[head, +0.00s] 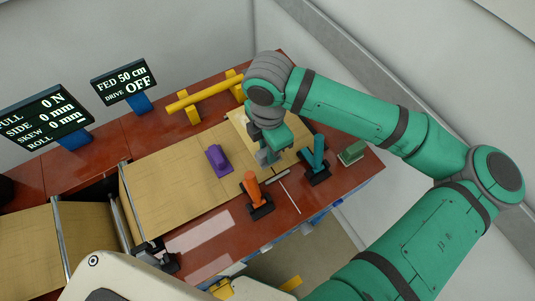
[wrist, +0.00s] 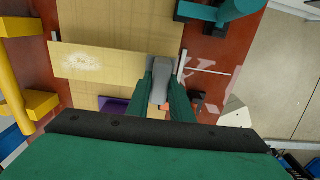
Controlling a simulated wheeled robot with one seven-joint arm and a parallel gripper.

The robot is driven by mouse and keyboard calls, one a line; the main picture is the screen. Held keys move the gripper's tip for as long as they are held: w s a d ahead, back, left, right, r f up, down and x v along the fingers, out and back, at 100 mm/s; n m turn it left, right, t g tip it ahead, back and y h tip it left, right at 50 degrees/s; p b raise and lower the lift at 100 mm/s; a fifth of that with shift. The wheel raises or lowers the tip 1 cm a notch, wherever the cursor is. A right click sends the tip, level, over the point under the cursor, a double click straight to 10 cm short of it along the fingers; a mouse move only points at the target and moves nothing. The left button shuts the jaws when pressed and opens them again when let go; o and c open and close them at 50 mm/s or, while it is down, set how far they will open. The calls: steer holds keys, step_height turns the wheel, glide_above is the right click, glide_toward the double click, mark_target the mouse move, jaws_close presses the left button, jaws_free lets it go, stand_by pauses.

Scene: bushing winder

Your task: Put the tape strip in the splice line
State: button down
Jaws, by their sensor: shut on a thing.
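My gripper (wrist: 161,92) is shut on a grey block-like piece (wrist: 160,70), seen between its two green fingers in the wrist view. In the head view my gripper (head: 267,155) is low over the far right end of the tan sheet, and the piece is largely hidden by it. A paler tan strip (wrist: 110,63) with a white speckled patch lies across the sheet, its right end at the grey piece. I cannot tell which of these is the tape strip. A thin white line (wrist: 207,71) runs on the red table to the right, beside a thin grey bar (wrist: 181,64).
An orange-handled clamp (head: 253,187) and a teal-handled clamp (head: 316,158) stand near my gripper. A purple block (head: 217,160) sits on the tan sheet (head: 165,195). A green-and-white block (head: 351,153) is at the table's right end. A yellow rail (head: 205,94) runs behind.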

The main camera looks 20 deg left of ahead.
steer(key=shift+w+f, duration=0.15)
steer(key=shift+f, duration=0.95)
steer(key=shift+w+f, duration=0.1)
steer(key=shift+f, duration=0.95)
steer(key=shift+d+f, duration=0.1)
steer(key=shift+d, duration=0.05)
steer(key=c, duration=1.6)
jaws_free()
steer(key=shift+s, duration=0.15)
steer(key=shift+a, duration=0.2)
step_height(320, 180, up, 12)
steer(key=shift+d+r, duration=0.1)
steer(key=shift+r, duration=0.05)
